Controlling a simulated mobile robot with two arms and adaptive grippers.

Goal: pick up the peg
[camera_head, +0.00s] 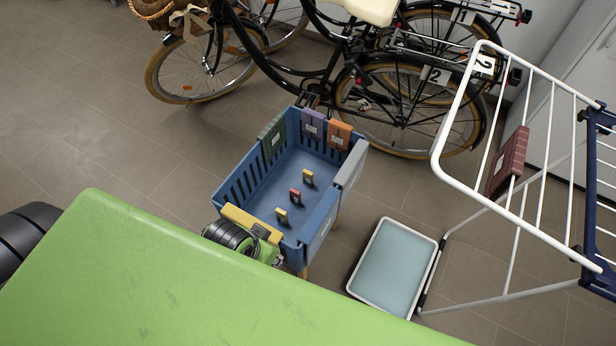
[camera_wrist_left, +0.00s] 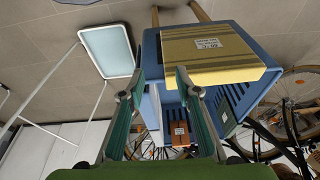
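Three small pegs stand apart inside the blue basket (camera_head: 238,185) in the head view: a far yellow peg (camera_head: 308,178), a red peg (camera_head: 295,196) and a near yellow peg (camera_head: 281,216). No peg can be made out in the left wrist view. My left gripper (camera_wrist_left: 160,78) is open, with nothing seen between its teal-padded fingers. Its tips are close to the yellow cloth (camera_wrist_left: 210,52) over the basket's near side; contact cannot be told. In the head view, my left wrist is beside that cloth and the fingers are hidden. My right gripper is not in view.
Green (camera_head: 272,142), purple (camera_head: 314,123) and orange (camera_head: 340,134) cloths hang on the basket's rim. A white-rimmed tray (camera_head: 395,265) and a drying rack (camera_head: 452,110) with a maroon cloth (camera_head: 508,160) stand to the right. Bicycles (camera_head: 365,95) stand behind.

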